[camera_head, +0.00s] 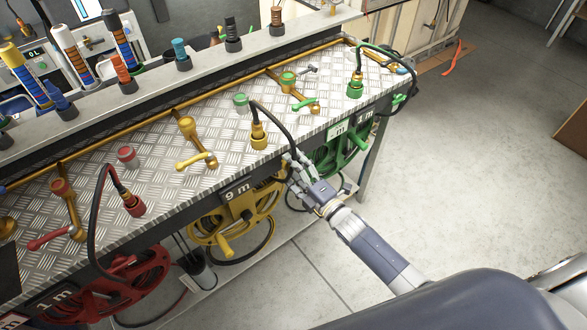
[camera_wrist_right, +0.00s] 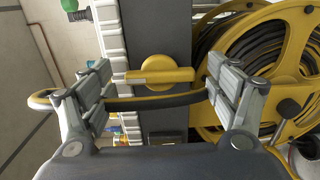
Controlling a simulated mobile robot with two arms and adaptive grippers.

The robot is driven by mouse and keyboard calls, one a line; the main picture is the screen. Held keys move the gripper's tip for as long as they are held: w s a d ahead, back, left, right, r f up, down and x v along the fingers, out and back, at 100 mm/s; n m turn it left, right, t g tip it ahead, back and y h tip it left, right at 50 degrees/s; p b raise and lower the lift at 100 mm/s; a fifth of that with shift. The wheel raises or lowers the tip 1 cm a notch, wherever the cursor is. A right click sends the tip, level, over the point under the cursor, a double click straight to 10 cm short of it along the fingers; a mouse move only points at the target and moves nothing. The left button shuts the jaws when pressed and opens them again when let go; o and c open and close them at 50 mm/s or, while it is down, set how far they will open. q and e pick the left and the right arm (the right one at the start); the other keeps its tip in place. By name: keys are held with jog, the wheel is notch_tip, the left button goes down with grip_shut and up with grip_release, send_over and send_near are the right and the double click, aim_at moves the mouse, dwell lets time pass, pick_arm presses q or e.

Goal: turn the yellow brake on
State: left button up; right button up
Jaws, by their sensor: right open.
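The yellow brake (camera_wrist_right: 160,75) is a rounded yellow knob with a flat lever on the dark panel. In the right wrist view it lies between the fingers of my right gripper (camera_wrist_right: 162,88), which is open, with a gap on both sides. In the head view my right gripper (camera_head: 297,172) is at the bench's front edge, just right of the yellow reel (camera_head: 235,215); I cannot make out the brake there. The yellow reel with dark hose also shows in the wrist view (camera_wrist_right: 262,40), right of the brake. My left gripper is not in view.
A dark hose with a yellow part (camera_wrist_right: 150,103) crosses the wrist view near the fingers. The red reel (camera_head: 118,285) and green reel (camera_head: 340,150) flank the yellow one under the metal bench top (camera_head: 215,140).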

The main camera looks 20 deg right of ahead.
jog(key=c, duration=1)
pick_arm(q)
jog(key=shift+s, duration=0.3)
pick_arm(e)
jog(key=shift+c, duration=0.2)
jog(key=shift+m, duration=0.4)
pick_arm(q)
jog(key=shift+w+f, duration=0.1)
pick_arm(e)
jog(key=m, duration=1.7)
jog(key=o, duration=1)
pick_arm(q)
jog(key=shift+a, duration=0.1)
pick_arm(e)
jog(key=shift+o, duration=0.2)
